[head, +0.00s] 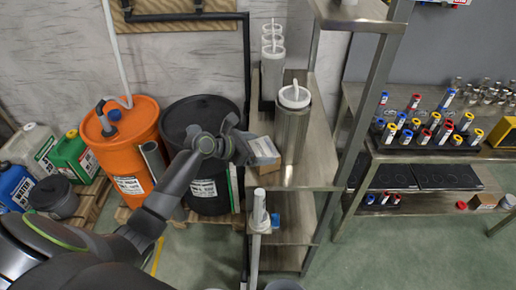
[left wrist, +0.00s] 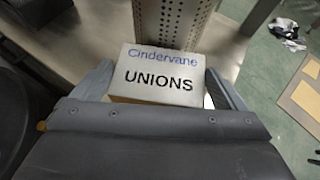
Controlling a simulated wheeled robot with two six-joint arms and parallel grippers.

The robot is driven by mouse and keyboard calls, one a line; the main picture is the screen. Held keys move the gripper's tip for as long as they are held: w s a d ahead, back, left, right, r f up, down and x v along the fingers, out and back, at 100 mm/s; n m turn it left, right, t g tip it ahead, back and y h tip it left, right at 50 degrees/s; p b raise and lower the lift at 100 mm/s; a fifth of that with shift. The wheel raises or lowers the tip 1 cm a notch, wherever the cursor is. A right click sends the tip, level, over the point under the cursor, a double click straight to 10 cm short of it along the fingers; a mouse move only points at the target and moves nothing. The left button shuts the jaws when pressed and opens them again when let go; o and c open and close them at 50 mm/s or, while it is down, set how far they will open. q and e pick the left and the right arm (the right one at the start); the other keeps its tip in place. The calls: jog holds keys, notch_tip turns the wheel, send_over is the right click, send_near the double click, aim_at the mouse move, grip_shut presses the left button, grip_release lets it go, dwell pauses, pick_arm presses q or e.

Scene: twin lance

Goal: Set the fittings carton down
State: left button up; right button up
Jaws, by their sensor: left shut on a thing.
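The fittings carton (head: 264,149) is a small pale box. In the left wrist view the carton (left wrist: 155,72) reads "Cindervane UNIONS". My left gripper (head: 247,150) is shut on it, and in the left wrist view its grey fingers (left wrist: 160,95) lie on both sides of the box. In the head view the carton is at the left edge of the steel shelf (head: 315,165), just left of a tall metal canister (head: 292,130). I cannot tell whether its underside touches the shelf. My right gripper is not in view.
More white-topped cylinders (head: 272,65) stand farther back on the shelf. An orange drum (head: 130,150) and a black drum (head: 205,115) stand to the left. A rack of colour-capped tubes (head: 430,130) stands on the right bench. The shelf right of the canister looks clear.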

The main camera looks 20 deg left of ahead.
pick_arm(q)
jog(key=shift+f, duration=0.1)
jog(key=o, duration=0.8)
jog(key=shift+o, duration=0.2)
jog(key=v, duration=1.2)
